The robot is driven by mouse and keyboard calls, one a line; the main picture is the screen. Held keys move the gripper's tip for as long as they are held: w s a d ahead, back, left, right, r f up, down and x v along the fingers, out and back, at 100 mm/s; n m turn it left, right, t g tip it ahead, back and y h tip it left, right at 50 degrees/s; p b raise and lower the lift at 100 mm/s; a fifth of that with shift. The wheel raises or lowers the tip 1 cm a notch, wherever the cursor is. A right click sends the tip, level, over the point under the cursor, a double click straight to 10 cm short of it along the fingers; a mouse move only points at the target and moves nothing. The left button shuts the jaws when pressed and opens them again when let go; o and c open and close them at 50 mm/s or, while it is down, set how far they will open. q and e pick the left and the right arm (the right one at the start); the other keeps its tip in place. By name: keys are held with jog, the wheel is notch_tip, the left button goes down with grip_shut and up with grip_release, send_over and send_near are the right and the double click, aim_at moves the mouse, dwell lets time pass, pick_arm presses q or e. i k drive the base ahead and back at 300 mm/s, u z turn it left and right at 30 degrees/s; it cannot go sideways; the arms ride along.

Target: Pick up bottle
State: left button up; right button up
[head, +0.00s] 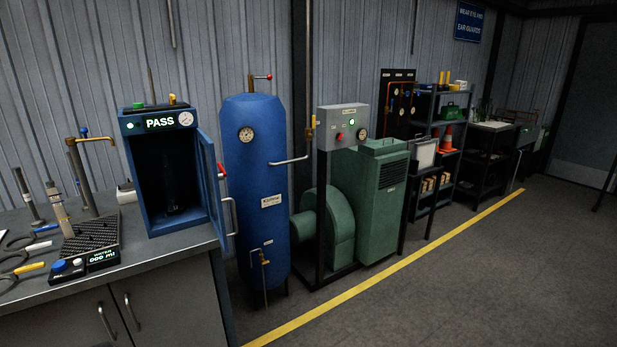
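A blue test cabinet (148,213) with a lit PASS display stands on the bench at the left, its door (212,190) swung open to the right. A dark, upright, bottle-like shape (171,190) is inside it, dim against the black interior. I cannot tell for certain that it is the bottle. Neither of my grippers shows in the head view.
The grey bench (180,252) holds a brass tap (95,140), a black drain grate (92,236), a WATER 000 ml display (102,259) and hand tools. A blue tank (262,190) and green machine (370,205) stand to the right. Floor beyond the yellow line (400,272) is clear.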

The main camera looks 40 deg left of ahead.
aim_at(168, 175)
jog(key=z, duration=0.1)
jog(key=i, duration=1.65)
jog(key=u, duration=3.05)
